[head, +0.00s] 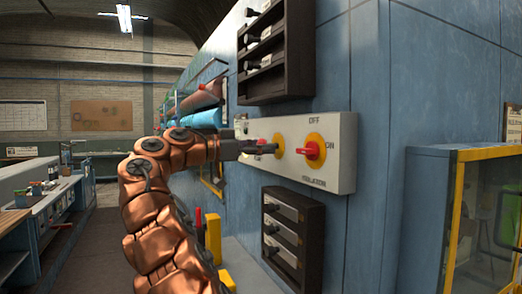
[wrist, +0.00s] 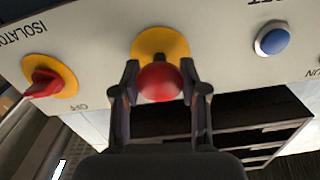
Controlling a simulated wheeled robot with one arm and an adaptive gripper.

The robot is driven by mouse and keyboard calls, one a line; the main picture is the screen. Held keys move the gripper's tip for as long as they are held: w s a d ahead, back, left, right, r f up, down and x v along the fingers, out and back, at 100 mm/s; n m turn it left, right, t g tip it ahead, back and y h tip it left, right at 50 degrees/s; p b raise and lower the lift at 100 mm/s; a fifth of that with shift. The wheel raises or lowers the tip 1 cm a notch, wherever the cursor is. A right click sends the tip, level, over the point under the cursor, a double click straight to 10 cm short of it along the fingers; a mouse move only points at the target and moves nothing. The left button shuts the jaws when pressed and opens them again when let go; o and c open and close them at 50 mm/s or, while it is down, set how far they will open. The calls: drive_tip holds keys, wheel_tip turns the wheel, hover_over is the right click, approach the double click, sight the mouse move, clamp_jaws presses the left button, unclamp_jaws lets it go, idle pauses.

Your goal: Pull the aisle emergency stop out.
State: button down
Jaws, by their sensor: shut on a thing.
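The emergency stop is a round red mushroom knob (wrist: 160,84) on a yellow disc, on a pale control panel (head: 345,160) fixed to the blue wall. My gripper (wrist: 160,80) is shut on the red knob, with one dark finger on each side of it in the wrist view. In the head view my gripper (head: 262,148) reaches the panel from the left and hides most of the knob. The yellow disc (head: 278,146) shows just beyond the fingertips. How far the knob stands out from the panel is hard to tell.
A red isolator handle (head: 309,151) on a yellow disc sits close beside the stop. A blue button (wrist: 271,40) is on its other side. Dark racks hang above (head: 275,55) and below (head: 291,235) the panel. A yellow-framed cabinet (head: 456,215) stands at the right.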

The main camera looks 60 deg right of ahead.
drive_tip(key=c, duration=0.8)
unclamp_jaws()
drive_tip(key=shift+w+a, duration=0.25)
drive_tip(key=shift+a, duration=0.05)
drive_tip(key=shift+o, duration=1.1)
drive_tip(key=shift+s+d, duration=0.15)
drive_tip(key=v, duration=1.2)
